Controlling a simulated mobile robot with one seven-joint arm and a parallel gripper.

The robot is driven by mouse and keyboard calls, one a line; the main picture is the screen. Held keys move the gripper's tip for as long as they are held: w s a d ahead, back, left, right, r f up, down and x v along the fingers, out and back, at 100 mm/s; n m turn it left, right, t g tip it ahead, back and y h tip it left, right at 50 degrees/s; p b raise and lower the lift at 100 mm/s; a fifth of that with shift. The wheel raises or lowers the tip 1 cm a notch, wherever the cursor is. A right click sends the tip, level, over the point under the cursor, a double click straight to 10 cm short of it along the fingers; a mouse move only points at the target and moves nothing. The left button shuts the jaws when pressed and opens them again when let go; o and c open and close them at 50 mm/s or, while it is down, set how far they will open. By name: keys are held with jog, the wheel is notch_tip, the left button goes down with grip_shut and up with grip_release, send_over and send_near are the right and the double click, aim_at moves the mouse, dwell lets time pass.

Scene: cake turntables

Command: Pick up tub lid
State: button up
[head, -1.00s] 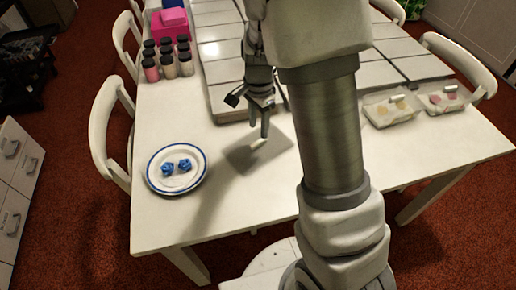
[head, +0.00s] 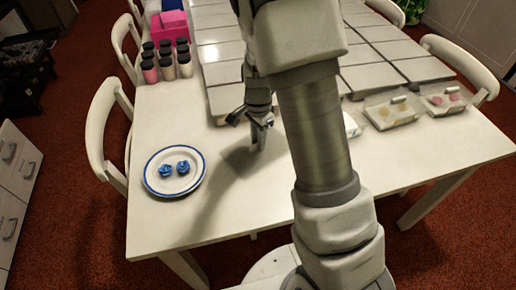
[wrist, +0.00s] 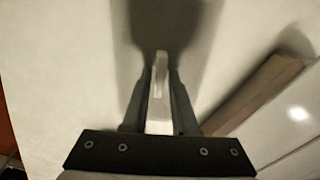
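My gripper (head: 257,137) points down, low over the white table left of centre in the head view. Its two dark fingers also show in the wrist view (wrist: 161,78). A narrow pale piece (wrist: 160,75) stands between the fingers there, with little gap at either side; I cannot tell whether they press on it. It looks like the handle of the tub lid. A grey patch (head: 238,158) beside the fingers may be the lid's flat part or shadow. My arm and fingers hide much of this spot.
A blue-rimmed plate (head: 175,191) with blue swirls is at left. Clear tubs (head: 390,121) with small white handles stand at right. Dark-capped jars (head: 167,66) and grey panels (head: 228,98) lie behind. The table front (head: 225,225) is clear.

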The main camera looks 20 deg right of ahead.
grip_shut()
